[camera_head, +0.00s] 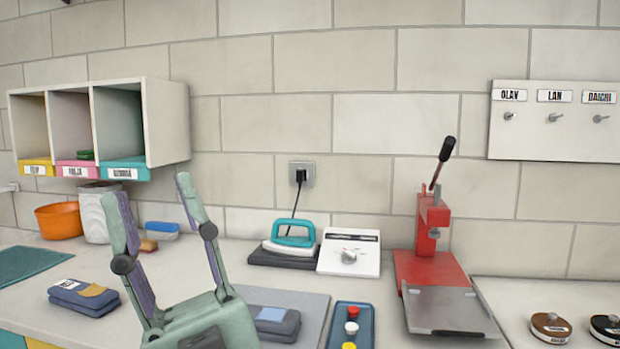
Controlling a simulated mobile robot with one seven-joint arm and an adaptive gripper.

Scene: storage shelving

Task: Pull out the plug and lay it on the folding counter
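The black plug (301,175) sits in the metal wall socket (309,181) above the counter. Its dark cord runs down behind the teal-handled iron (291,237). The pale countertop (195,262) runs along the wall; I take it to be the folding counter, though no label shows that. My gripper (148,188) is raised in front of the counter, left of the plug, fingers pointing up. Its fingers are spread wide with nothing between them. My gripper looks nearer to the camera than the plug and apart from it.
A white dial box (349,252) stands right of the iron, then a red press (432,262) with a raised lever. Wall cubbies (168,122) hang left; a hook board (556,135) hangs right.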

